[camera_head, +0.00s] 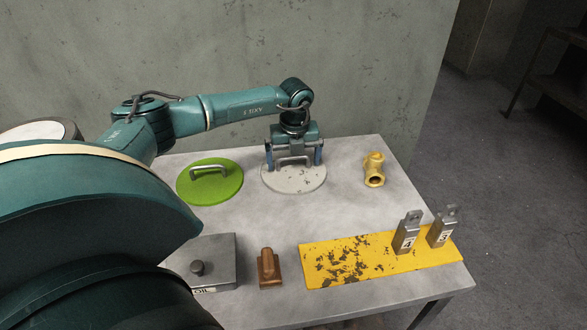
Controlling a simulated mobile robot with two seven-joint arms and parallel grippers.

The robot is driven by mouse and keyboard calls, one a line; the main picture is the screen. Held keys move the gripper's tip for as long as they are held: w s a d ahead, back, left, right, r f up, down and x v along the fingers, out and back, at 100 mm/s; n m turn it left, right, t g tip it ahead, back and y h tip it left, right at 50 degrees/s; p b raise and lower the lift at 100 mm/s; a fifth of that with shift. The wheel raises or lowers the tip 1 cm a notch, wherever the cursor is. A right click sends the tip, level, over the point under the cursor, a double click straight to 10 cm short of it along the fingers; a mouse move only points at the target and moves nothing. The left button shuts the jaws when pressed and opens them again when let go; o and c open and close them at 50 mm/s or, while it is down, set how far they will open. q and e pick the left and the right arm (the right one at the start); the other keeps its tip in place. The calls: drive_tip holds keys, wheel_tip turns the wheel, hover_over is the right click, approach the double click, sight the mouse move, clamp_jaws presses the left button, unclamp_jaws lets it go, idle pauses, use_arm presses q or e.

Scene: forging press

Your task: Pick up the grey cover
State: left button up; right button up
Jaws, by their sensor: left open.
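The grey cover (300,181) is a round, scuffed disc with a raised handle, lying flat on the table near its back edge. My left gripper (294,163) points down right over the cover. Its two fingers stand apart, one towards each end of the handle, and look open. I cannot tell whether the fingertips touch the handle or the cover. My right gripper is not in view.
A green cover (225,185) with a handle lies left of the grey one. A brass fitting (374,170) stands to the right. In front are a grey box (218,258), a brown block (269,270) and a yellow plate (345,262) bearing two metal tags. A wall (330,60) rises behind.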

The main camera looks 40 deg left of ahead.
use_arm(q)
drive_tip(key=shift+c, duration=0.2)
drive_tip(key=c, duration=1.2)
drive_tip(key=shift+r, duration=0.1)
drive_tip(key=shift+c, duration=0.3)
